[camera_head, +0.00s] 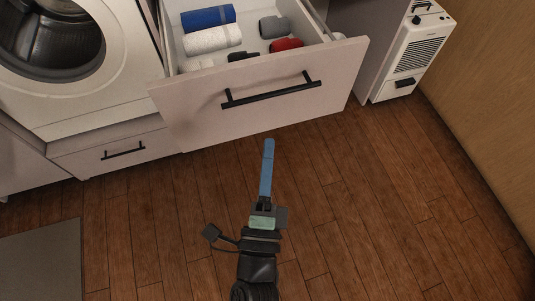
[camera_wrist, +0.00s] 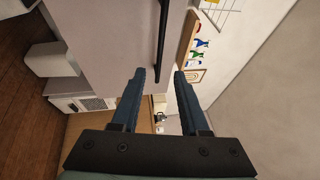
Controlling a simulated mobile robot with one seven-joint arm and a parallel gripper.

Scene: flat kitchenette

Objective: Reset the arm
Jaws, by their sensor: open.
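My gripper (camera_head: 269,142) has blue fingers and extends over the wooden floor in the head view, in front of an open drawer. In the wrist view my gripper (camera_wrist: 165,74) shows two separate blue fingers with an empty gap between them. The drawer's pale front (camera_head: 190,112) carries a black bar handle (camera_head: 271,90). The fingertips appear below that handle in the head view and do not appear to touch it. The handle also shows in the wrist view (camera_wrist: 162,40), above the fingers.
The open drawer holds a blue rolled towel (camera_head: 208,17), a white rolled towel (camera_head: 212,39) and red and grey items. A washing machine (camera_head: 110,80) stands left and a white heater (camera_head: 412,50) right. A grey mat (camera_head: 40,268) lies lower left. The floor (camera_head: 400,210) is clear at right.

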